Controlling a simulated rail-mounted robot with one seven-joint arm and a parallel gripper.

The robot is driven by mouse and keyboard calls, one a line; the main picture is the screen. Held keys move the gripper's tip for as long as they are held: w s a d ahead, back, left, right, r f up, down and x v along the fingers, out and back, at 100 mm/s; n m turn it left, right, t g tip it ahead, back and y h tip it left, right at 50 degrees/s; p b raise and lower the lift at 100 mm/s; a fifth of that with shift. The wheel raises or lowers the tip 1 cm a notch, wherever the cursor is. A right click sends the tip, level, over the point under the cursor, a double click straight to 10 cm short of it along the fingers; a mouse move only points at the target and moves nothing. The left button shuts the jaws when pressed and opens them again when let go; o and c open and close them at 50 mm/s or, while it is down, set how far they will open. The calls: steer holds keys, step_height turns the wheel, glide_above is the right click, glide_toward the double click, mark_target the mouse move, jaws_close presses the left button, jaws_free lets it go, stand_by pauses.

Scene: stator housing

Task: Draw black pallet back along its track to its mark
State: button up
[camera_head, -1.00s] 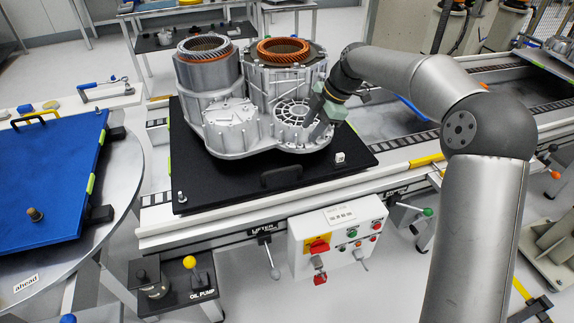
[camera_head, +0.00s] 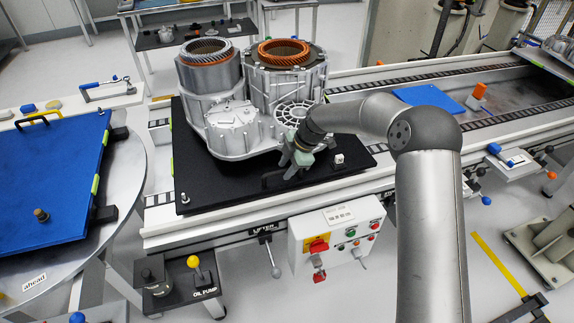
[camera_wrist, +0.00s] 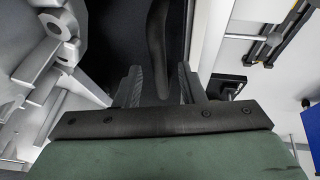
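The black pallet (camera_head: 222,190) lies on the white-framed track (camera_head: 165,229) and carries the grey stator housing (camera_head: 228,135) with its two copper-wound rings. A dark handle (camera_head: 268,181) stands at the pallet's front edge. My gripper (camera_head: 288,174) is at this handle, in front of the housing, and partly hides it. In the wrist view the dark handle (camera_wrist: 157,45) runs down to between the two fingers of my gripper (camera_wrist: 162,82). The fingers are apart, with gaps visible on both sides of the handle. I cannot tell which spot is the pallet's mark.
A control box (camera_head: 336,238) and a lifter lever (camera_head: 271,258) hang at the track's front. An oil pump stand (camera_head: 180,287) is at lower left. A round table with a blue board (camera_head: 50,185) stands at left. The track right of the pallet holds a blue plate (camera_head: 428,98).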

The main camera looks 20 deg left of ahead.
jaws_close()
steer(key=shift+a+f+b, duration=0.15)
steer(key=shift+f+b, duration=0.1)
steer(key=shift+b, duration=0.95)
steer(key=shift+s+r, duration=0.15)
steer(key=shift+r, duration=0.1)
jaws_free()
steer(key=b+v, duration=0.2)
steer(key=v, duration=1.5)
steer(key=shift+r, duration=0.2)
